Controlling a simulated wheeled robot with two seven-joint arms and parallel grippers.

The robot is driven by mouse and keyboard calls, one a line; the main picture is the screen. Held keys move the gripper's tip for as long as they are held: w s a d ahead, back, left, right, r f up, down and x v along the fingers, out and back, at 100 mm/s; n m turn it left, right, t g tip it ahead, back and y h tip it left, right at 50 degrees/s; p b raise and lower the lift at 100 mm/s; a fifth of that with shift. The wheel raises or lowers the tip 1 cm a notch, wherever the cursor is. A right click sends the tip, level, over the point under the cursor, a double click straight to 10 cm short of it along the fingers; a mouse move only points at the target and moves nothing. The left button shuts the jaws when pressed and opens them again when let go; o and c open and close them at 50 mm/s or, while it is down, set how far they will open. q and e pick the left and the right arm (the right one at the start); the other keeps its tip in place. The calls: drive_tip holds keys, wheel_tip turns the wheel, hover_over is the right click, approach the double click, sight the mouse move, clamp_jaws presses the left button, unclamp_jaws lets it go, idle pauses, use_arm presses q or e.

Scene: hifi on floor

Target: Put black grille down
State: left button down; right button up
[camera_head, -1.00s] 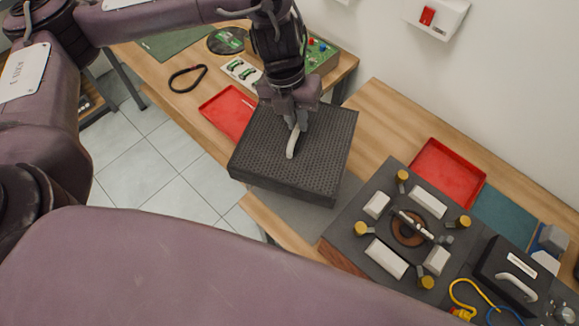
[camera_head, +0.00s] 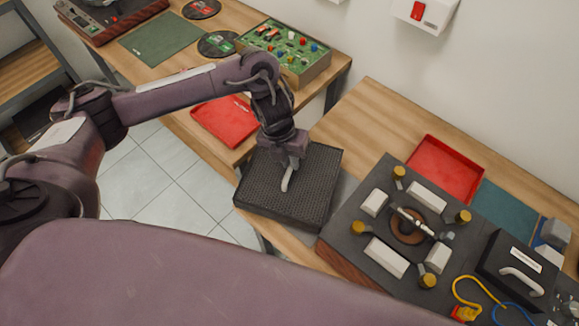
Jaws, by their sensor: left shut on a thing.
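The black grille (camera_head: 312,180) is a dark, square, perforated panel at the middle of the head view. It lies low at the left end of the right-hand wooden table, beside the dark hifi unit. Whether it touches the surface below cannot be told. The gripper hides part of the handle. My right gripper is not in view.
The dark hifi unit (camera_head: 345,225) with white blocks and yellow knobs stands right of the grille. A red tray (camera_head: 446,170) lies behind it. Another red tray (camera_head: 226,122) and a green circuit box (camera_head: 290,70) are on the left table. Bare wood (camera_head: 375,115) shows behind the grille.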

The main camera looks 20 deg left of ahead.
use_arm(q)
wheel_tip(320, 180, down, 4)
drive_tip(key=shift+r, duration=0.15)
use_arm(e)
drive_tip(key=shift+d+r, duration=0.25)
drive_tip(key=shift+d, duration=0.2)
use_arm(q)
drive_tip(key=shift+f, duration=0.2)
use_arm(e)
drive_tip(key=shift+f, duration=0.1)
use_arm(q)
drive_tip(key=shift+f, duration=0.15)
drive_tip(key=c, duration=1.5)
unclamp_jaws()
drive_tip(key=shift+o, duration=0.2)
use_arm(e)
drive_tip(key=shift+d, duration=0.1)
